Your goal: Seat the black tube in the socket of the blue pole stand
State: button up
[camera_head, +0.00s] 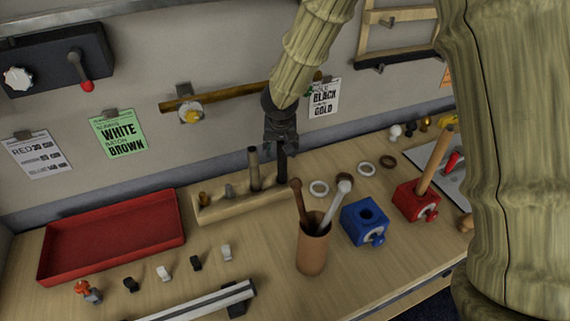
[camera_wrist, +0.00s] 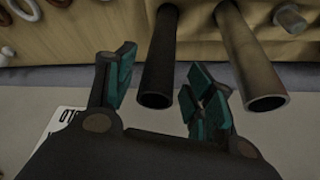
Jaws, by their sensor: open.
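The black tube (camera_head: 282,168) stands upright at the right end of a wooden rack (camera_head: 222,209). My gripper (camera_head: 281,148) is open and points down at the tube's upper end. In the wrist view the tube (camera_wrist: 160,55) shows between the two open teal-padded fingers (camera_wrist: 158,85); I cannot tell whether they touch it. The blue pole stand (camera_head: 365,222) is on the table to the right of the rack, with an empty dark round socket in its top and a blue knob on its front.
A brown-grey tube (camera_head: 254,169) stands in the rack close left of the black one; it also shows in the wrist view (camera_wrist: 248,60). A brown cup (camera_head: 312,248) with two sticks stands between rack and blue stand. A red stand (camera_head: 416,202) holds a wooden pole.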

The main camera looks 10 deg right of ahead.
aim_at(282, 166)
jog(key=shift+p+x, duration=0.45)
jog(key=shift+x, duration=1.55)
jog(key=shift+s+d, duration=0.1)
jog(key=shift+d, duration=0.05)
jog(key=c, duration=1.1)
